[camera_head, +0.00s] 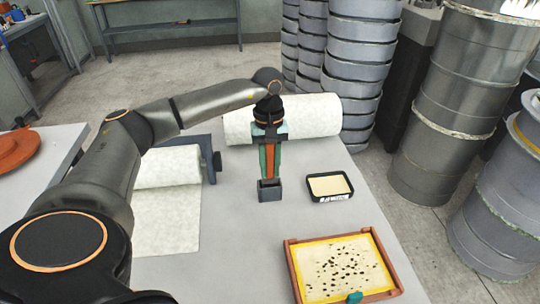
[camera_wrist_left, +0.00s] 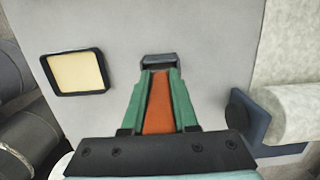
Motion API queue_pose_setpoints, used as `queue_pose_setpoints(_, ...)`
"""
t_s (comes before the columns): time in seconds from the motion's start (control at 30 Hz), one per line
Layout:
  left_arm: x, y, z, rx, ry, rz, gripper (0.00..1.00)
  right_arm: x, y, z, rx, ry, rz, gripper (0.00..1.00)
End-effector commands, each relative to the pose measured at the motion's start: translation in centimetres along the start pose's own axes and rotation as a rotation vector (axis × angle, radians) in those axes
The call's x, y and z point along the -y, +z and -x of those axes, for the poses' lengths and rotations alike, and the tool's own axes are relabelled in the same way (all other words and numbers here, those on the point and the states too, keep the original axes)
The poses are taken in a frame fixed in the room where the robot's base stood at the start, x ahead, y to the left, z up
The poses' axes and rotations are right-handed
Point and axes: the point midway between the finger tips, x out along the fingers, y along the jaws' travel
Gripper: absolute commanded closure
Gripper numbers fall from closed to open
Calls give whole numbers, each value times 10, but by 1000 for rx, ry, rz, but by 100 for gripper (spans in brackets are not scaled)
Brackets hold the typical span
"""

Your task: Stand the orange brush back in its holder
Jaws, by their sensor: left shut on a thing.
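The orange brush (camera_head: 269,159) is upright between the green fingers of my left gripper (camera_head: 269,172), which is shut on it. In the left wrist view the brush (camera_wrist_left: 158,105) lies between both fingers (camera_wrist_left: 160,80). The holder (camera_head: 270,191), a small dark grey open-topped box, stands on the table directly below the fingertips. It also shows in the wrist view (camera_wrist_left: 159,58), just beyond the fingertips. I cannot tell whether the brush's lower end is inside the holder's opening. My right gripper is not in view.
A black tray with cream contents (camera_head: 330,187) sits right of the holder. A wood-framed yellow panel (camera_head: 343,268) lies nearer. A fabric roll on a dark stand (camera_head: 167,170) is at left, and a larger roll (camera_head: 313,116) lies behind. The table (camera_head: 235,245) is clear in front of the holder.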

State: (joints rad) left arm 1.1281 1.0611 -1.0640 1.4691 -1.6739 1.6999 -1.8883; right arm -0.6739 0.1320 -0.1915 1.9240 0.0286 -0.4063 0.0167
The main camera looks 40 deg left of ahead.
Motion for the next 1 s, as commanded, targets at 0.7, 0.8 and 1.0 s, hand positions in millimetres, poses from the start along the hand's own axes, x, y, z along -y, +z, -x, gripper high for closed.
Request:
queue_pose_setpoints(0.7,0,0,0,0,0,0,38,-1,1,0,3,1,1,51)
queue_pose_setpoints(0.8,0,0,1,0,0,0,38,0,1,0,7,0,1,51)
queue_pose_setpoints(1.0,-1,-1,35,-4,5,0,38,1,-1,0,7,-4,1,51)
